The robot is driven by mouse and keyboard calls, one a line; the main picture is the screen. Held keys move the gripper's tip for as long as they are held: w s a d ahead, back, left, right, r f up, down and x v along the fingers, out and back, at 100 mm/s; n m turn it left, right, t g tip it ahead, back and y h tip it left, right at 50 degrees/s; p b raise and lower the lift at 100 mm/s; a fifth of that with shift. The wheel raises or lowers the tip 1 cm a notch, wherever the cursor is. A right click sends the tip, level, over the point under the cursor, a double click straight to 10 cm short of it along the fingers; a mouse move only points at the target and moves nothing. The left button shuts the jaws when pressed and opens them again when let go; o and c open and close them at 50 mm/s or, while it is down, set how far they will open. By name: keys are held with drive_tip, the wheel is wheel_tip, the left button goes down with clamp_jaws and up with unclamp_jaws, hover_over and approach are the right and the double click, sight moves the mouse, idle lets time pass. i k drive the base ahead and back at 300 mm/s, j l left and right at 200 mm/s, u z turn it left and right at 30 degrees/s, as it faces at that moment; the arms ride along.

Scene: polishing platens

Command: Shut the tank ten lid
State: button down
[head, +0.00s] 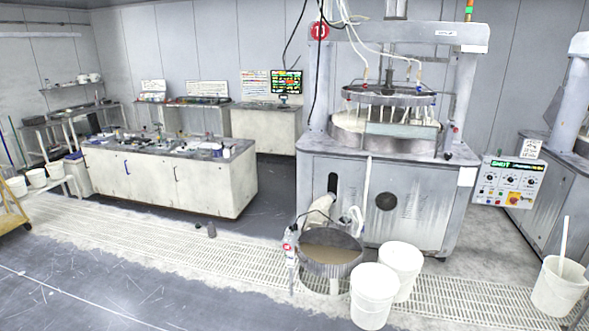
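A round grey tank (331,268) stands on the floor grating in front of the polishing machine. Its top is open and brown liquid (330,254) shows inside. A pale, curved piece (321,210) rises at the tank's back left against the machine; I cannot tell whether it is a raised lid or a chute. A small red tag (287,246) is on a post at the tank's left, too small to read. My gripper is not in view.
Two white buckets (372,297) (401,268) stand close at the tank's right. The polishing machine (390,195) is right behind it. A long white counter (170,178) is at the left. The grey floor (130,285) at front left is clear.

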sight(333, 237)
drive_tip(key=i, duration=2.2)
drive_tip(key=i+u, duration=0.1)
drive_tip(key=i, duration=0.55)
drive_tip(key=i+l, duration=0.15)
drive_tip(key=i, duration=0.5)
drive_tip(key=i+u, duration=0.15)
drive_tip(key=i, duration=0.5)
